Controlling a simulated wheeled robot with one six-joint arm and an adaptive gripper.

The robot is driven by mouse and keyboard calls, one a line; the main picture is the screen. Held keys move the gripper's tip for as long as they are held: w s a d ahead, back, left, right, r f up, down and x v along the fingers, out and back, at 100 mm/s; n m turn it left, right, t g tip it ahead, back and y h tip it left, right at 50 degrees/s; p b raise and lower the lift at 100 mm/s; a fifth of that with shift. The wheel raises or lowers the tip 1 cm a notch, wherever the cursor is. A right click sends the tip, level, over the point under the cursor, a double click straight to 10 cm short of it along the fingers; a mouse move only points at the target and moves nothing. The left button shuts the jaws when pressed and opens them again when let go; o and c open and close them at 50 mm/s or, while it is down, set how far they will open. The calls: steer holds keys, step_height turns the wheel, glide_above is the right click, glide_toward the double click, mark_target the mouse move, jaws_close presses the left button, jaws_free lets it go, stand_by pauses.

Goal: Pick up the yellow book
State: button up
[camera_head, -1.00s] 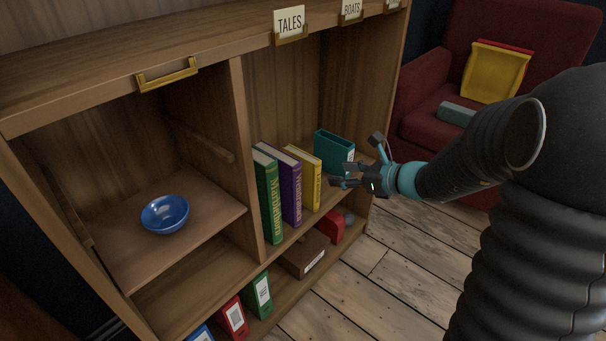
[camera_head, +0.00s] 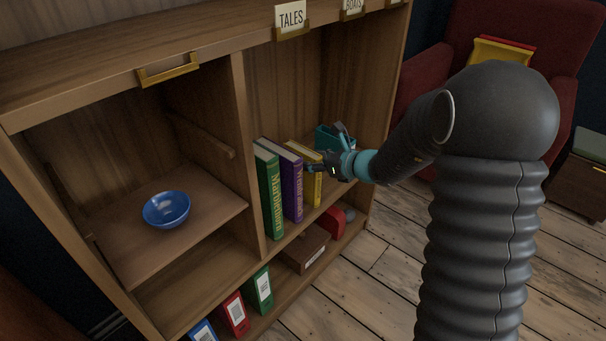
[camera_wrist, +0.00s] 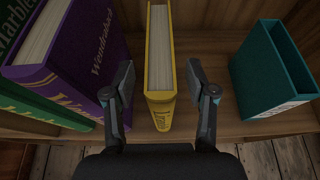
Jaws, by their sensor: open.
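The yellow book (camera_head: 315,188) stands upright on the middle shelf, just right of a purple book. My gripper (camera_head: 322,166) is in front of its upper part and hides some of it. In the wrist view the yellow book (camera_wrist: 160,75) is seen from above, its spine facing me. My gripper (camera_wrist: 160,88) is open, with one finger on each side of the book. A gap shows between each finger and the book, so it is not gripped.
The purple book (camera_wrist: 75,50) and a green book (camera_head: 270,195) stand to the left. A teal holder (camera_wrist: 275,75) stands to the right, with bare shelf between. A divider (camera_head: 245,150) and a blue bowl (camera_head: 166,210) are farther left.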

steer(key=shift+x, duration=1.3)
jaws_close()
steer(key=shift+r, duration=0.1)
steer(key=shift+r, duration=0.1)
